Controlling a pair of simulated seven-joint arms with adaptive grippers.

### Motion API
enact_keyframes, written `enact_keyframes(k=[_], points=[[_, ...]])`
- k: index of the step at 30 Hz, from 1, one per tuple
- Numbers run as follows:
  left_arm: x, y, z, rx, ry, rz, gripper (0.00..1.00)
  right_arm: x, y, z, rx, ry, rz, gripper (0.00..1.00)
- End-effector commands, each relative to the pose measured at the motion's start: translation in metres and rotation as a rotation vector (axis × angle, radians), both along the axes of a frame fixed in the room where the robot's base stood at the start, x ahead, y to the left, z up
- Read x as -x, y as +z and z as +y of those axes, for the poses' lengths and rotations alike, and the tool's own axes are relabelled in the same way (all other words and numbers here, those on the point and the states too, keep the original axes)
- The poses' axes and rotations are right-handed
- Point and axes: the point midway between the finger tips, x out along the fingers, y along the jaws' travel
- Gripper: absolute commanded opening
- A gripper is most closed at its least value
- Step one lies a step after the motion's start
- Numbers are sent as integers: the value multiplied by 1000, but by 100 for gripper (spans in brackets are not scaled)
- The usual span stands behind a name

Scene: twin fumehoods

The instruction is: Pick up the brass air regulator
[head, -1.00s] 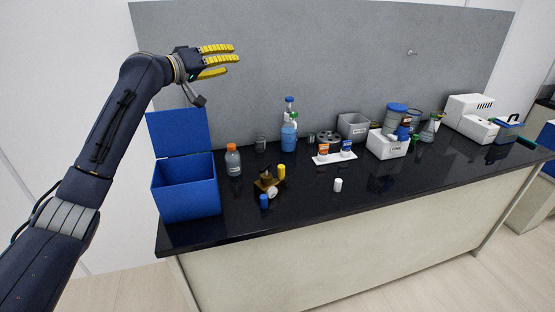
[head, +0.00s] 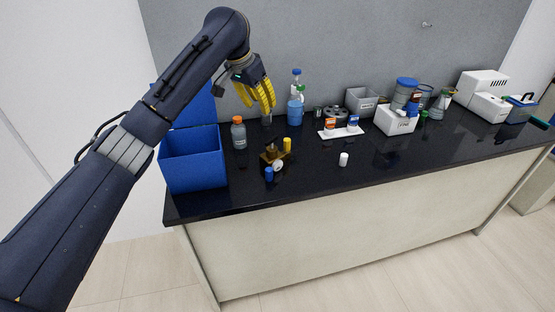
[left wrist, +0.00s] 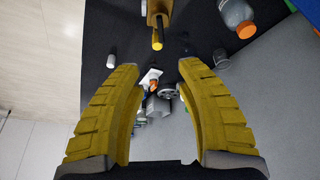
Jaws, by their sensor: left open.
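The brass air regulator (head: 271,154) stands on the black bench top in the head view, with a yellow knob, a blue knob and a round white gauge. In the left wrist view, the regulator (left wrist: 152,12) shows at the top edge, partly cut off, with its yellow knob pointing down the picture. My left gripper (head: 268,106) hangs above and behind the regulator, fingers pointing down. In the left wrist view, its yellow fingers (left wrist: 160,75) are spread apart with nothing between them. My right gripper is in neither view.
A blue open box (head: 195,172) stands left of the regulator. An orange-capped bottle (head: 239,134) stands between them, farther back. A small white cylinder (head: 343,159) stands to the right. Blue-liquid bottles (head: 296,108) and a white tray (head: 341,132) stand behind. The bench front is mostly clear.

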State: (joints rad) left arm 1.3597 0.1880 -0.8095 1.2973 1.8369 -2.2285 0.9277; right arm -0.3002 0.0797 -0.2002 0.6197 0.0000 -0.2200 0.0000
Motion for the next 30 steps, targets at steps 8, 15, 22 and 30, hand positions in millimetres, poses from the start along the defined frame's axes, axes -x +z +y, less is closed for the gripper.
enact_keyframes(k=[8,15,22,30], points=[[-11,-42,-12,-3,-2,7,36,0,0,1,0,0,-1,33],[-23,-80,-22,-3,-1,6,36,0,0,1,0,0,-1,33],[-31,-104,-28,-4,-2,3,36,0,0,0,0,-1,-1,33],[-35,-115,-31,-5,-1,3,36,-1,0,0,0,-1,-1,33]])
